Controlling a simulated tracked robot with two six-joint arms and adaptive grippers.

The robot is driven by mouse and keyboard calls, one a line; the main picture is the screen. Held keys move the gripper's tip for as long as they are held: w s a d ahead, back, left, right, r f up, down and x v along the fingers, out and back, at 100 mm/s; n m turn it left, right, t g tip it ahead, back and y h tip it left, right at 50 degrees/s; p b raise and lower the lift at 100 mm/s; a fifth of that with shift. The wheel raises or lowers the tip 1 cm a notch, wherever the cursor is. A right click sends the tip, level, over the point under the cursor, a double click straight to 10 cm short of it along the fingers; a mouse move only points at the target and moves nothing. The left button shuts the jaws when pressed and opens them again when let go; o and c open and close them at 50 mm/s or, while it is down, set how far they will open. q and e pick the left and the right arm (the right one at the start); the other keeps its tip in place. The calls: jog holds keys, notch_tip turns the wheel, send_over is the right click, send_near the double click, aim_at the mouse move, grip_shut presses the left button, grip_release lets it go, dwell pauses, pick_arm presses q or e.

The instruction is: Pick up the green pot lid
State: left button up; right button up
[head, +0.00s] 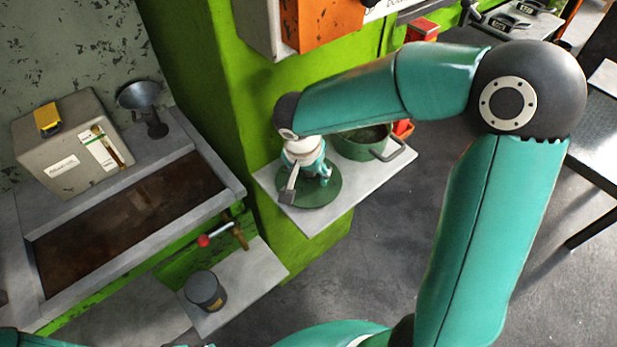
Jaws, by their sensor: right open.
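The green pot lid (325,196) lies as a dark green disc on a small grey shelf (348,212) against the bright green machine. My right gripper (307,184) points down over the lid, with its fingers apart. The fingers and wrist cover the lid's middle, so its knob is hidden. I cannot tell whether the fingers touch the lid. The green pot (362,148) stands behind and right of the lid on the same shelf, partly hidden by my right forearm. My left gripper is not in view.
A grey tin (206,290) stands on a lower ledge at the left. A red-knobbed lever (204,241) sticks out above it. A grey box (72,143) and a metal funnel (142,97) stand by the brown trough (130,215). The green machine wall rises close behind the shelf.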

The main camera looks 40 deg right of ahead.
grip_shut()
dwell(0.5)
